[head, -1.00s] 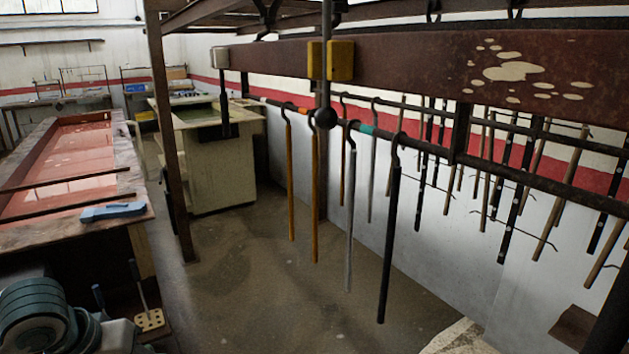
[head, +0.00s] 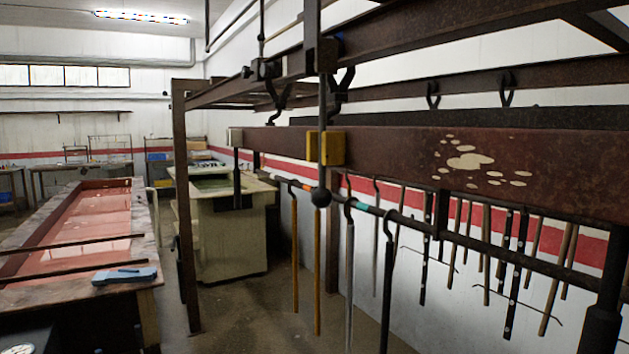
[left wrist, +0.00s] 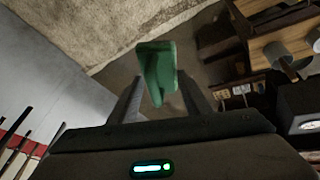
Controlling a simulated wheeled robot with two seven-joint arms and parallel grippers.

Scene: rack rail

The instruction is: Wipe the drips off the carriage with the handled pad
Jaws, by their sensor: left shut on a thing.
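The carriage is a long rusty brown beam (head: 380,160) across the right half of the head view. Several cream drips (head: 468,161) mark its face right of the yellow block. In the left wrist view, my left gripper (left wrist: 160,95) is shut on a green block-like thing (left wrist: 158,70), held between its fingers. I cannot tell whether this is part of the handled pad; no pad face shows. My left gripper is not in the head view, and my right gripper is in neither view. A blue handled thing (head: 125,275) lies on the left tank's edge.
A yellow block (head: 333,148) and a vertical rod with a dark ball (head: 321,197) are at the beam. Hooked rods hang from a bar below it. A red-lined tank (head: 85,225) is at left, a cream tank (head: 230,240) behind. Floor between is clear.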

